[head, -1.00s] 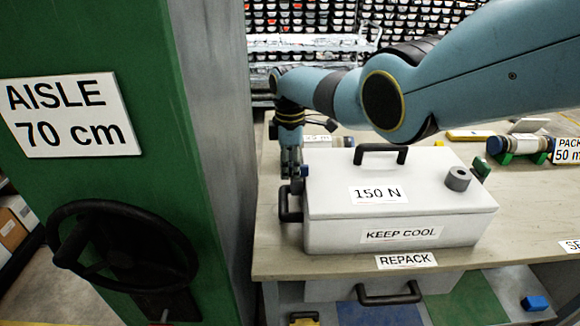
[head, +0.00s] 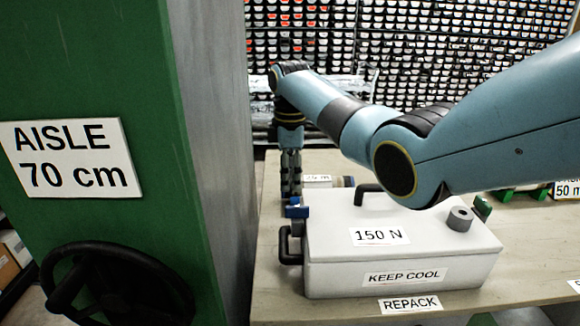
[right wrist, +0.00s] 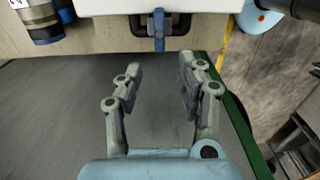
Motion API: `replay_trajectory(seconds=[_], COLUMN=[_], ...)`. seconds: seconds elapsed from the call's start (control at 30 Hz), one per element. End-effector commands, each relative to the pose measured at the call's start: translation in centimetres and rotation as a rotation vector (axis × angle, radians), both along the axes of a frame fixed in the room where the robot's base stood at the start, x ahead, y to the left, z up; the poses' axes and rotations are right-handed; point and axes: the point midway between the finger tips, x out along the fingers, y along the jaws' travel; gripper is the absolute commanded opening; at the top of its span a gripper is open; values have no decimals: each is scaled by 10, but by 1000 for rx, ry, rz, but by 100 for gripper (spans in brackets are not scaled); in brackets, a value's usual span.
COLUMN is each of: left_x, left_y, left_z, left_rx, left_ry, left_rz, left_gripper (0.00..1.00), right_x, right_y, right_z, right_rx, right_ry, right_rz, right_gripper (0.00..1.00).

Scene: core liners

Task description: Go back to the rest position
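My right gripper (head: 291,178) points down at the left end of the white box, a little above its blue latch (head: 297,208). In the right wrist view the gripper (right wrist: 162,75) is open, with nothing between its fingers. The latch (right wrist: 158,30) shows there ahead of the fingertips, apart from them. The white box (head: 340,274), labelled KEEP COOL and 150 N, stands closed on the bench, with a black side handle (head: 287,246) and a grey ring (head: 460,219) on its lid. My left gripper is in neither view.
A green and grey pillar (head: 215,150) with a dark handwheel (head: 118,285) stands close on the left. The bench (head: 275,305) carries the box. Racks of small bins (head: 440,60) fill the back. My right arm passes over the box.

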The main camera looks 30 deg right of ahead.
Motion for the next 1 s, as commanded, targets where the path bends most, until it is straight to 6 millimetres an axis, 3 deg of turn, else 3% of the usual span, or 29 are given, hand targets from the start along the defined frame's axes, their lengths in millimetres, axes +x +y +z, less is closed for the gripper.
replay_trajectory(seconds=[0.23,0.77,0.87,1.0], left_x=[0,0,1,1], left_y=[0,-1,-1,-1], left_z=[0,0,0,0], left_rx=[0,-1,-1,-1], left_ry=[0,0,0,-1], left_rz=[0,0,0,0], left_gripper=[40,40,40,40], right_x=[0,0,-8,-44], right_y=[0,0,2,9], right_z=[24,25,15,-23], right_rx=[1,1,-8,-35], right_ry=[1,1,-5,-38], right_rz=[0,-1,-23,-132], right_gripper=[38,38,38,38])
